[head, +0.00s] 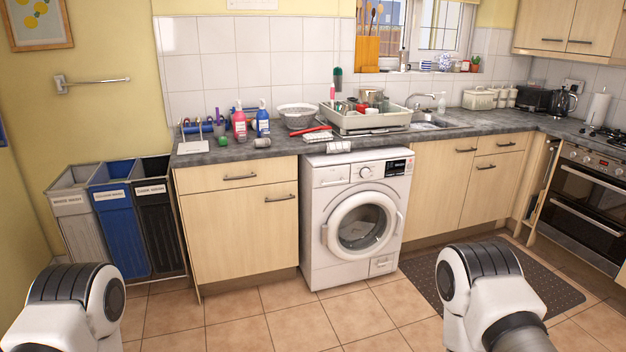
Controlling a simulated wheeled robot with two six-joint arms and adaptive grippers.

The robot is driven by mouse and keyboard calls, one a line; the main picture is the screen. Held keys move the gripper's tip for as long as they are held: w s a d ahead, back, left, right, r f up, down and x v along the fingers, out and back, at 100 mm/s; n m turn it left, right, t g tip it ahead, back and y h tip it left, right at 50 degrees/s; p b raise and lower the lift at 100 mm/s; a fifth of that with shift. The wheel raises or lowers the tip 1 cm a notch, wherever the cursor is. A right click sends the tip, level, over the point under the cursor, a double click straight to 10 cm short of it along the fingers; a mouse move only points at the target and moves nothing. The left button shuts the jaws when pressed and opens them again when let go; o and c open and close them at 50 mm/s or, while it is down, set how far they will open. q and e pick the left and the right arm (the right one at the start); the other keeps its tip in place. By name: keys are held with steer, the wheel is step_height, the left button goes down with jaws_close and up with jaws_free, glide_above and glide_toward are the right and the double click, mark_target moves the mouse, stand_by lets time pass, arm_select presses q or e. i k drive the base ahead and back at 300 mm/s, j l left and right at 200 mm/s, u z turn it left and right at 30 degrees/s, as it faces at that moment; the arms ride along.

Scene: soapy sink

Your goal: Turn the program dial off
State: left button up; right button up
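The white washing machine (315,225) stands under the counter in the middle of the head view. Its round program dial (365,172) sits on the upper front panel, left of a dark display (396,167). The dial's pointer setting is too small to read. The round door (362,224) looks closed. White and dark parts of my two arms show at the bottom left and bottom right, well short of the machine. Neither gripper is in view, and nothing touches the dial.
Tiled floor (300,298) in front of the machine is clear. A dark mat (530,285) lies at right. Laundry bins (122,225) stand at left. Bottles, a bowl (297,114) and a dish rack (368,122) crowd the counter (225,153). An oven (585,200) is far right.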

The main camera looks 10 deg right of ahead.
mark_target(365, 173)
steer(key=i+z, duration=0.3)
steer(key=i, duration=0.3)
steer(key=i+j+z, duration=0.25)
steer(key=i, duration=0.4)
steer(key=l, duration=0.1)
